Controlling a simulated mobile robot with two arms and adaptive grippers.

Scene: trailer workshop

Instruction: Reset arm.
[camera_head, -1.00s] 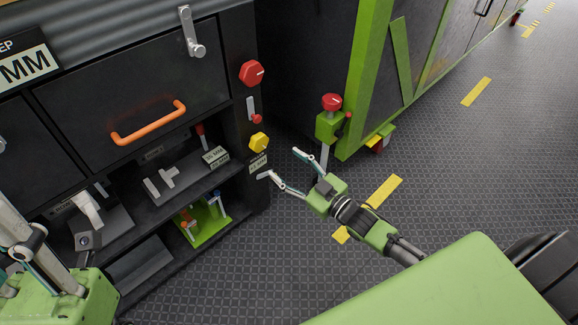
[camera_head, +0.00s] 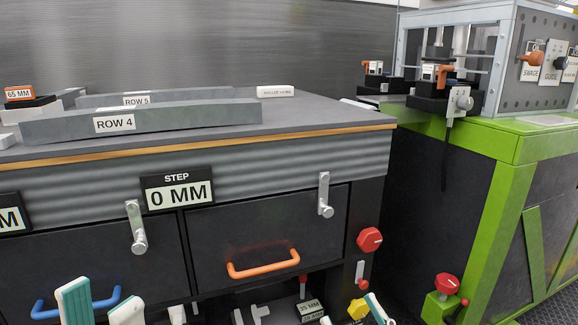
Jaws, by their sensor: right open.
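My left gripper (camera_head: 101,299) shows at the bottom left edge of the head view. Its two white and teal fingertips stand apart, with nothing visible between them. My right gripper (camera_head: 350,314) shows only by its fingertips at the bottom edge, right of centre. The fingertips are apart and hold nothing that I can see. It is in front of the bench's lower right part, near the yellow knob (camera_head: 358,308). Both wrists and arms are cut off below the picture.
A dark workbench has an orange drawer handle (camera_head: 263,264), a blue handle (camera_head: 76,304) and a red knob (camera_head: 370,239). Grey bars marked ROW 4 (camera_head: 185,118) and ROW 5 lie on top. A green-framed bench (camera_head: 510,180) with a caged machine stands right.

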